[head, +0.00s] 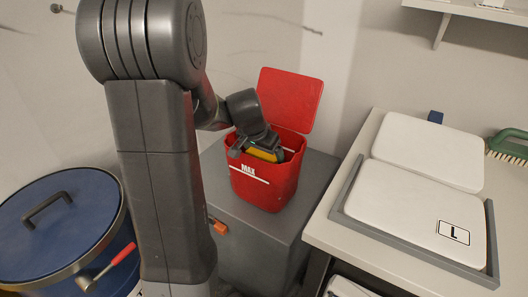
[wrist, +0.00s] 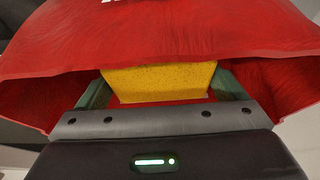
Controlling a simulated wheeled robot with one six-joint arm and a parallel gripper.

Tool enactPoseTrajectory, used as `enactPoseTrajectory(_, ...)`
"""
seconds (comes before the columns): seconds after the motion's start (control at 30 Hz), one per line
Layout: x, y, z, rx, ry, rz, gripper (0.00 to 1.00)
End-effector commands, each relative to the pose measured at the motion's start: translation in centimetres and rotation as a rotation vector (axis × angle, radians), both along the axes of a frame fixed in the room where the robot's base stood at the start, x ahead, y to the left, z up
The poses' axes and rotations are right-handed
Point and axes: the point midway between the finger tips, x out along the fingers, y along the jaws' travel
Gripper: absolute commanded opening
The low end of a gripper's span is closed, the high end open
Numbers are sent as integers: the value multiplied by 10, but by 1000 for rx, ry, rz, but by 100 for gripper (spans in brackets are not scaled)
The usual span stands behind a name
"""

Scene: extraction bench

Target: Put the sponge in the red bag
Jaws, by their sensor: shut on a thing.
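The yellow sponge (head: 262,154) is between the fingers of my gripper (head: 258,150), which is shut on it. In the head view both are at the mouth of the red container (head: 262,191), which has "MAX" on its front and a raised red lid (head: 290,98). In the wrist view the sponge (wrist: 160,82) sits between the two greenish fingers, with the red wall (wrist: 160,35) around it. The container's floor and the sponge's lower part are hidden.
The container stands on a grey cabinet (head: 318,180). At right, a white table holds a grey-framed tray (head: 340,205) with white pads (head: 415,205) and a green brush (head: 508,140).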

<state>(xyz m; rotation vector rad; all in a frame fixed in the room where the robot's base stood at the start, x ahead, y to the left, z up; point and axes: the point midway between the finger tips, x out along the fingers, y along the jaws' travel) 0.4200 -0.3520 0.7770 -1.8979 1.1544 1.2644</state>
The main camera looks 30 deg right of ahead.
Motion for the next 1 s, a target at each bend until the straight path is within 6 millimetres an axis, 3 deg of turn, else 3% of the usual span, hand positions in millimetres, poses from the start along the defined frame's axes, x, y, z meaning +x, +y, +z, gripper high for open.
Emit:
enactPoseTrajectory(0.27, 0, 0, -1, 0, 0, 0, 72)
enactPoseTrajectory(0.3, 0, 0, -1, 0, 0, 0, 96)
enactPoseTrajectory(0.33, 0, 0, -1, 0, 0, 0, 100)
enactPoseTrajectory(0.63, -1, 1, 4, -1, 0, 0, 100)
enactPoseTrajectory(0.77, -3, 6, 20, -2, -3, 2, 100)
enactPoseTrajectory(1.0, -12, 25, 70, -2, -4, 1, 100)
